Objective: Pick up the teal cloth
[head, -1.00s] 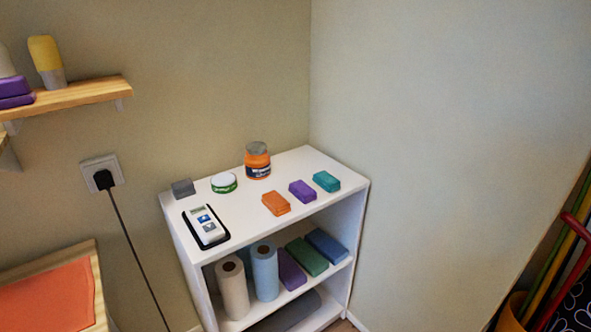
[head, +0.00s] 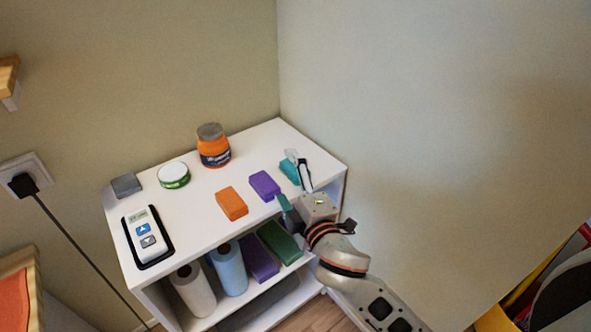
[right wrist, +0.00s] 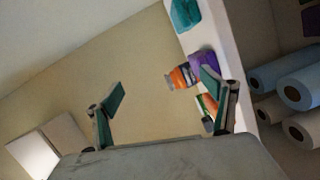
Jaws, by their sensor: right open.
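The teal cloth (head: 287,172) is a small folded block on the white shelf unit's top, near its right edge. In the head view a finger of my right gripper (head: 290,182) partly covers it. The teal cloth also shows at the top of the right wrist view (right wrist: 186,13), off to one side of the fingers. My right gripper is open, with nothing between its green-padded fingers (right wrist: 163,84). It is at the unit's right front edge, beside the cloth; I cannot tell if it touches. My left gripper is not in view.
A purple cloth (head: 264,186) and an orange cloth (head: 232,204) lie left of the teal one. Behind are an orange jar (head: 213,150), a green-and-white tin (head: 173,175) and a grey block (head: 126,185). A white device (head: 148,238) lies front left. A wall (head: 420,120) stands close right.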

